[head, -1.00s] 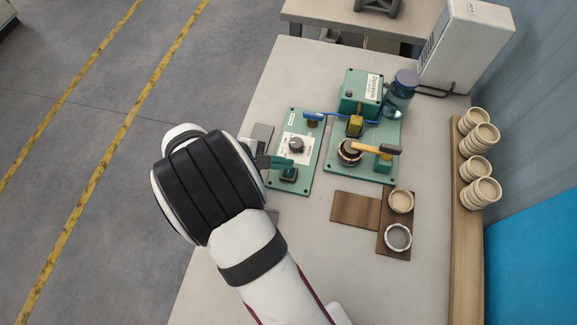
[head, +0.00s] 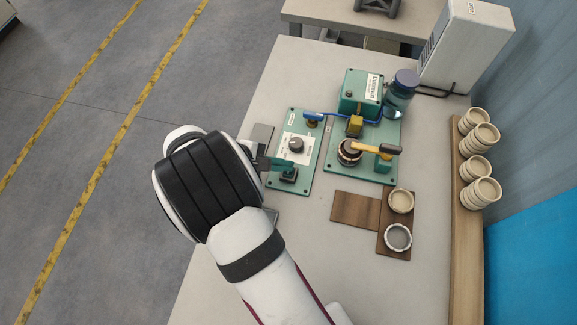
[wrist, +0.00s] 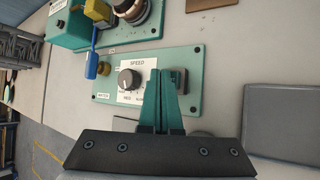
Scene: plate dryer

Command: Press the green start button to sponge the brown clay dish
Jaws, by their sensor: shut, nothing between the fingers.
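The green control panel (head: 303,130) lies on the table; it also shows in the wrist view (wrist: 110,66). It carries a black knob (wrist: 129,78) marked SPEED and, to the knob's right in the wrist view, a dark block with a green face (wrist: 179,78), probably the start button. My gripper (wrist: 160,74) is shut and empty, its green fingertips between the knob and the block in that view. In the head view, my gripper (head: 284,162) is just above the block; contact cannot be told. The brown clay dish (head: 349,147) sits on the round turntable of the green machine.
A yellow-handled arm (head: 375,148) and a yellow block (head: 355,125) are by the dish. A blue lever (head: 335,115) and a blue jar (head: 400,92) are behind. Two dishes (head: 400,201) stand on a brown board, and several stacked dishes line the right shelf (head: 461,220).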

